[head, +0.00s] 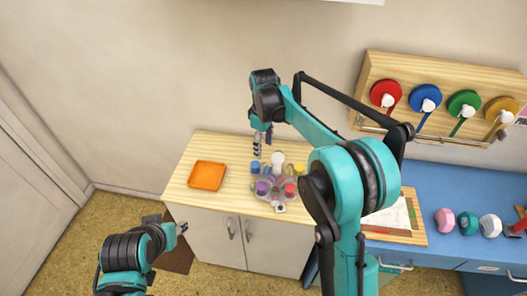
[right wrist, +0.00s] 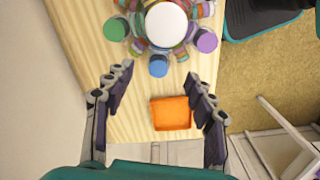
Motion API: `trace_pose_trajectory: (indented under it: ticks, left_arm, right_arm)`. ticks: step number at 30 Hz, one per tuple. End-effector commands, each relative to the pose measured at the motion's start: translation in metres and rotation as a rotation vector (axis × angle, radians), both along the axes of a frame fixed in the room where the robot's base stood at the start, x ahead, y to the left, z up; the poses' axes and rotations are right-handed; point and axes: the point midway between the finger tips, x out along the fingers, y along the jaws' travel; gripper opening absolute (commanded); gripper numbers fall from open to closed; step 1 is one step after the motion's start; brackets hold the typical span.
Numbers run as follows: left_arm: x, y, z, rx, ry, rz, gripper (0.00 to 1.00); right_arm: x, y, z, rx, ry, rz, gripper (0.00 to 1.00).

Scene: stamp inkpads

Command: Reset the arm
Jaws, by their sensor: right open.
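My right gripper (head: 262,143) hangs above the back of the wooden-topped cabinet (head: 222,148). Its two dark fingers are spread with nothing between them, as the right wrist view (right wrist: 157,78) also shows. Beneath and in front is a round holder with several coloured pots (head: 275,187) around a white-topped centre (head: 278,158). The white top (right wrist: 166,24) shows at the upper edge of the wrist view. My left gripper (head: 182,228) is low at the left, in front of the cabinet and apart from it. It is too small to tell whether it is open.
An orange tray (head: 207,175) lies flat on the cabinet's left part. A board with white paper (head: 395,217) is right of my right arm. A blue counter (head: 465,190) holds several coloured faceted objects. A wall rack (head: 445,72) carries coloured spools.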

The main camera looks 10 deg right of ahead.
Motion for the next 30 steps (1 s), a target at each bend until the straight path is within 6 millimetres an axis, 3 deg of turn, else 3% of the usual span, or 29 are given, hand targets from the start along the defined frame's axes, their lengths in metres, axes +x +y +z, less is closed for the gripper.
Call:
trace_pose_trajectory:
  ticks: [17,23,30]
  left_arm:
    - [0.000,0.000,0.000,0.000,0.000,0.000,0.40]
    - [0.000,0.000,0.000,0.000,0.000,0.000,0.40]
    - [0.000,0.000,0.000,0.000,0.000,0.000,0.40]
  right_arm:
    - [-0.004,-0.002,0.005,0.001,-0.010,-0.015,0.55]
    - [-0.043,-0.018,0.039,0.018,-0.098,-0.150,0.55]
    - [-0.120,-0.044,0.071,0.072,-0.258,-0.397,0.55]
